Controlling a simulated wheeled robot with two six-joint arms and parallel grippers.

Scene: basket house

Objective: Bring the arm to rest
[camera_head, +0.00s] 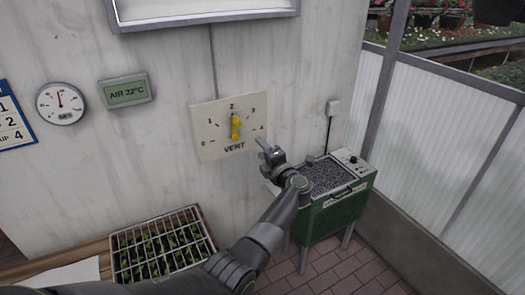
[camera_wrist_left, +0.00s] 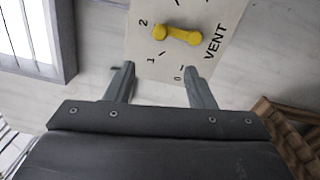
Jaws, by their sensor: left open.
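My left arm comes in from the bottom of the head view, and its left gripper (camera_head: 265,147) is raised in front of the wall, a little right of and below the yellow vent knob (camera_head: 236,127). The knob sits on a cream dial plate (camera_head: 211,142) marked 0 to 4 and VENT. In the left wrist view the knob (camera_wrist_left: 175,35) lies beyond the open fingers of the gripper (camera_wrist_left: 158,85). The fingers are apart with nothing between them, and they look clear of the knob. My right gripper is in neither view.
A green heater (camera_head: 338,215) with a dark grille stands right of my arm. A seedling tray (camera_head: 206,226) lies on a wooden bench (camera_head: 28,270) at lower left. A round gauge (camera_head: 60,104) and an AIR 22°C display (camera_head: 125,91) hang on the wall. Brick floor (camera_head: 335,270) shows below.

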